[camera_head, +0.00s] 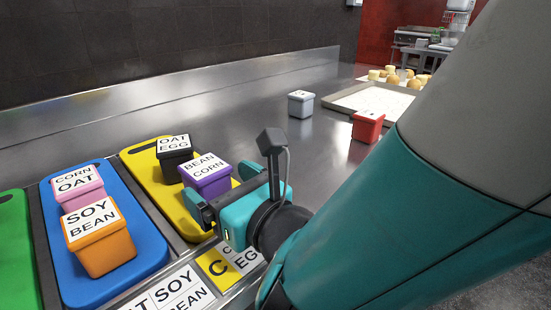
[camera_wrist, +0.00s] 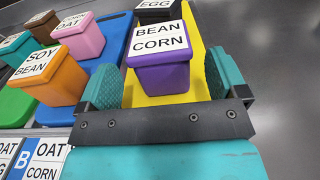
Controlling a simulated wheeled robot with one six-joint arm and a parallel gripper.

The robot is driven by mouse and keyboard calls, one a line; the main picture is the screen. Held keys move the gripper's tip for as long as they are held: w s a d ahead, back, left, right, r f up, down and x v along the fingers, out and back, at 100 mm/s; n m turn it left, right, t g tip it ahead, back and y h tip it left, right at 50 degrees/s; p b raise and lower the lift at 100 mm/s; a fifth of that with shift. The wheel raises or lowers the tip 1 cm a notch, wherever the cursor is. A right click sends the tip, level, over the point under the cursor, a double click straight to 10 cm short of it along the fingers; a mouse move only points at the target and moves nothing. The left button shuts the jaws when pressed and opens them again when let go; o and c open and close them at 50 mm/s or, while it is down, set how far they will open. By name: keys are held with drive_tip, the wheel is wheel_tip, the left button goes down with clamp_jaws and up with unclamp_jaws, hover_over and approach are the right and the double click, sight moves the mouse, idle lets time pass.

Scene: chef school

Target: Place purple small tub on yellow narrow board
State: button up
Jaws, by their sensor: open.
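The purple small tub (camera_head: 207,179), with a white lid reading BEAN CORN, stands upright on the yellow narrow board (camera_head: 148,164). In the wrist view the purple tub (camera_wrist: 160,72) stands on the yellow board (camera_wrist: 197,62), just beyond the fingertips. My gripper (camera_head: 215,203) is open and empty, close in front of the tub. In the wrist view my gripper (camera_wrist: 165,82) has one finger to each side of the tub's near part, with gaps visible. A black tub (camera_head: 174,160) reading OAT EGG stands behind it on the same board.
A blue board (camera_head: 148,245) at left holds an orange tub (camera_head: 103,250) and a pink tub (camera_head: 82,199). A green board (camera_head: 14,245) lies farther left. A grey tub (camera_head: 301,107), a red tub (camera_head: 367,129) and a tray (camera_head: 345,103) stand behind on the metal counter. The counter's middle is clear.

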drive_tip(key=b+v, duration=0.4)
drive_tip(key=v, duration=0.1)
drive_tip(key=shift+d+f, duration=0.25)
drive_tip(key=shift+d, duration=0.1)
drive_tip(key=shift+d+t+b, duration=0.15)
drive_tip(key=shift+t+b, duration=0.15)
drive_tip(key=shift+b, duration=0.15)
drive_tip(key=shift+s+d+b, duration=0.3)
drive_tip(key=shift+s+b, duration=0.1)
drive_tip(key=shift+b, duration=0.3)
drive_tip(key=shift+s+d+r+b, duration=0.1)
drive_tip(key=shift+s+r+b, duration=0.1)
drive_tip(key=shift+s+b, duration=0.15)
